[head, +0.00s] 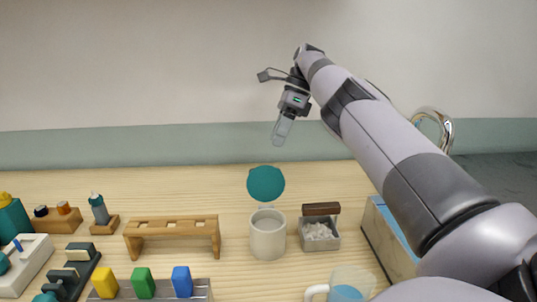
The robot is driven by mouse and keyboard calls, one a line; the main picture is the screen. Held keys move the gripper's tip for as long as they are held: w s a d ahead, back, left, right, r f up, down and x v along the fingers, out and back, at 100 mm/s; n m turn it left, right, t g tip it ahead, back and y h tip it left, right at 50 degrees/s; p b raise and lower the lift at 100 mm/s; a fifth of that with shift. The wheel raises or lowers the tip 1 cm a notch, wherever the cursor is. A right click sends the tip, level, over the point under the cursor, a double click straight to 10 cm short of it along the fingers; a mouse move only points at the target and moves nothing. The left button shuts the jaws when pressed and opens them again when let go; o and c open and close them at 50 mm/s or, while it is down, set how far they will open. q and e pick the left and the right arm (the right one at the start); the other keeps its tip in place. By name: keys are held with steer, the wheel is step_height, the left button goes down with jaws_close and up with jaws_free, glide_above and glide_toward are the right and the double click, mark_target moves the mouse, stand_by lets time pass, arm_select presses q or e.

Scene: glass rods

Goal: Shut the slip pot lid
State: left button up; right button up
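The slip pot (268,238) is a pale grey cylinder standing on the wooden table near the middle. Its round teal lid (266,183) stands raised above the back of the rim, so the pot is open. Whether a hinge joins the two is too small to tell. My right gripper (281,132) hangs in the air above the lid and slightly to its right in the picture, apart from it. Its fingers point down and overlap in this view, so the gap between them cannot be seen. Nothing visible is held. My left gripper is not in view.
A small grey box (320,238) with white bits stands just right of the pot. A wooden rack (172,225) is to the left. A clear mug (350,282) with blue liquid and a tray (202,290) of coloured blocks are in front. A blue-topped box (385,240) stands right.

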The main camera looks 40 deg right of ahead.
mark_target(265, 181)
steer(key=shift+b+x, duration=1.05)
steer(key=shift+x, duration=2.5)
jaws_close()
